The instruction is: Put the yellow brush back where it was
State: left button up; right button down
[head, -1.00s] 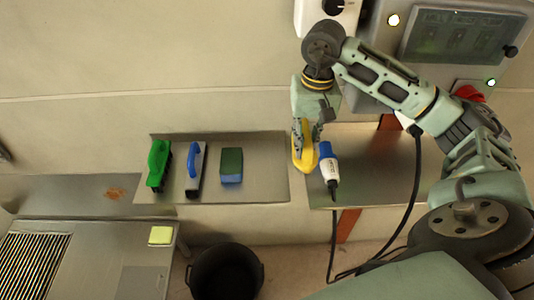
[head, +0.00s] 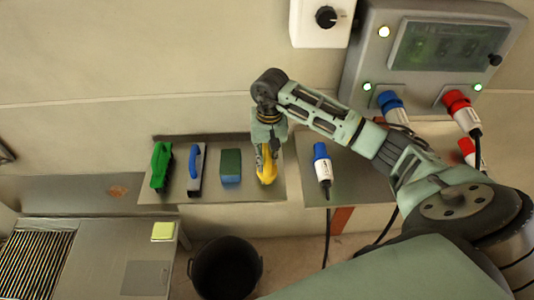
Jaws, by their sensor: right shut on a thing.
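The yellow brush (head: 267,172) is at the right end of the metal shelf (head: 208,190) in the head view, to the right of the green and blue sponge block. My right gripper (head: 266,156) is above it and shut on it, covering its upper part. The brush looks upright over the shelf. I cannot tell whether its underside touches the shelf. My left gripper is not in view.
On the shelf stand a green brush (head: 160,166), a blue-handled brush (head: 196,168) and a sponge block (head: 231,166). A blue plug (head: 322,168) lies on the right shelf. A black bucket (head: 226,270) stands below. The control box (head: 430,50) is upper right.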

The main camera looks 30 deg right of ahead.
jog(key=shift+f, duration=0.15)
jog(key=c, duration=1.6)
grip_release()
jog(key=shift+r, duration=0.2)
jog(key=shift+s+d+r+b, duration=0.1)
jog(key=shift+r+b, duration=0.85)
jog(key=shift+r, duration=2.05)
jog(key=shift+s+d+r+b, duration=0.1)
jog(key=shift+r+b, duration=0.8)
jog(key=shift+r, duration=2.1)
